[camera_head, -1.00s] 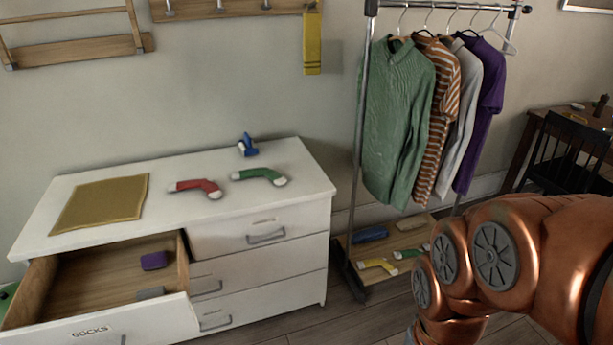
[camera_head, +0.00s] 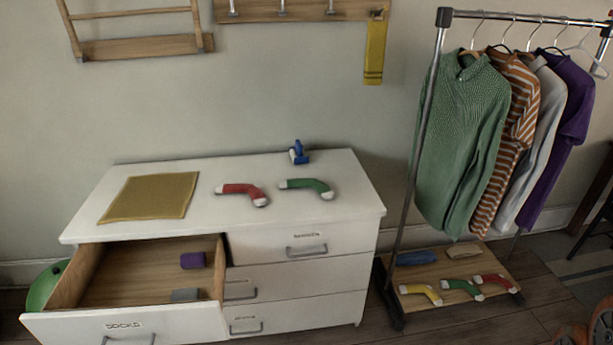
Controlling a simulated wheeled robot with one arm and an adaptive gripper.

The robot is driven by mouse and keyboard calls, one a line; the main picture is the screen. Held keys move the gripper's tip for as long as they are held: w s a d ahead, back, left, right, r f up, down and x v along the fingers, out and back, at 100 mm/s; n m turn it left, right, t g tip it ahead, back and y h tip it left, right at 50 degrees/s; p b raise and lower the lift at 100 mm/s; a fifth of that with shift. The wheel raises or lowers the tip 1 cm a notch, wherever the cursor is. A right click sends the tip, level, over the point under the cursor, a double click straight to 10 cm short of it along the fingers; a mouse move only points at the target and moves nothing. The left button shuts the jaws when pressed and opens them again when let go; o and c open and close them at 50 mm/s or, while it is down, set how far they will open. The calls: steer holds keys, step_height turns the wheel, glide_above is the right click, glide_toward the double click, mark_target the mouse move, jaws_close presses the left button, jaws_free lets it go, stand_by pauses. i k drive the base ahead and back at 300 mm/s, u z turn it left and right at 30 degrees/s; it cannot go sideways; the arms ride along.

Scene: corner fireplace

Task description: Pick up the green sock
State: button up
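A green sock (camera_head: 306,187) with white ends lies flat and bent on the white dresser top, to the right of a red sock (camera_head: 242,193). A second green sock (camera_head: 462,289) lies on the wooden shelf at the bottom of the clothes rack, between a yellow sock (camera_head: 420,293) and another red sock (camera_head: 492,285). My gripper does not show in this view; only a bit of my copper-coloured arm is at the lower right corner.
The dresser (camera_head: 212,222) has an open drawer labelled SOCKS with a purple rolled item (camera_head: 192,260) and a grey item (camera_head: 185,295) inside. A mustard cloth (camera_head: 150,196) and a blue object (camera_head: 299,153) lie on top. The clothes rack (camera_head: 427,120) stands to the right.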

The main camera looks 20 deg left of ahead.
mark_target(324, 190)
steer(key=u, duration=0.55)
steer(key=i, duration=1.15)
steer(key=u, duration=1.4)
steer(key=i, duration=0.4)
steer(key=u, duration=0.3)
